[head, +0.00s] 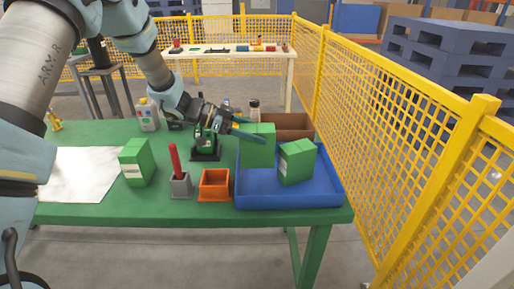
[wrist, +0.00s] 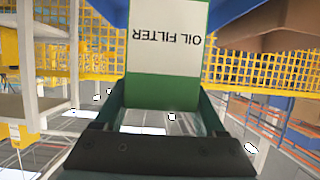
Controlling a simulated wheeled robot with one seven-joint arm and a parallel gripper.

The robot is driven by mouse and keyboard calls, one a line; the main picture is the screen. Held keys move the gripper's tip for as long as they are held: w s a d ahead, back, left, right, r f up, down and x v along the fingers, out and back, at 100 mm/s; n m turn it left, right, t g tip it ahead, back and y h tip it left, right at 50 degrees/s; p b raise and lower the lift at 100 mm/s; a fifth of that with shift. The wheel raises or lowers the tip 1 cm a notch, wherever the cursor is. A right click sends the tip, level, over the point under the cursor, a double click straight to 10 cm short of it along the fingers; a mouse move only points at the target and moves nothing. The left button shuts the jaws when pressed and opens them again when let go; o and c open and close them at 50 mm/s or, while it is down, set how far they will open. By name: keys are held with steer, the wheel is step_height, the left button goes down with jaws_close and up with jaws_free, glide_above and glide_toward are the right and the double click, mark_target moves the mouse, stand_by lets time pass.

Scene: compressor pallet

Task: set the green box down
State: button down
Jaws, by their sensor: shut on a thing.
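A green box (head: 258,150) is held by my gripper (head: 250,134) at the left rear part of the blue tray (head: 290,201). It looks upright. I cannot tell whether its base touches the tray floor. In the wrist view the box (wrist: 163,92) shows a white label reading OIL FILTER, upside down, between the fingers (wrist: 160,110). A second green box (head: 297,163) stands in the tray to the right of the held one. A third green box (head: 137,163) stands on the green table (head: 110,213) at the left.
An orange bin (head: 214,186) and a grey holder with a red-handled tool (head: 180,184) stand left of the tray. A brown bin (head: 293,122) is behind it. A green-and-black device (head: 206,146) is under my wrist. A yellow fence (head: 400,150) runs along the right.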

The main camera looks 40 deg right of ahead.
mark_target(256, 150)
steer(key=shift+f+p, duration=0.6)
steer(key=shift+f, duration=2.4)
steer(key=shift+f, duration=0.2)
jaws_free()
steer(key=shift+r, duration=0.1)
steer(key=b+v, duration=0.3)
steer(key=v, duration=0.9)
steer(key=shift+b, duration=0.4)
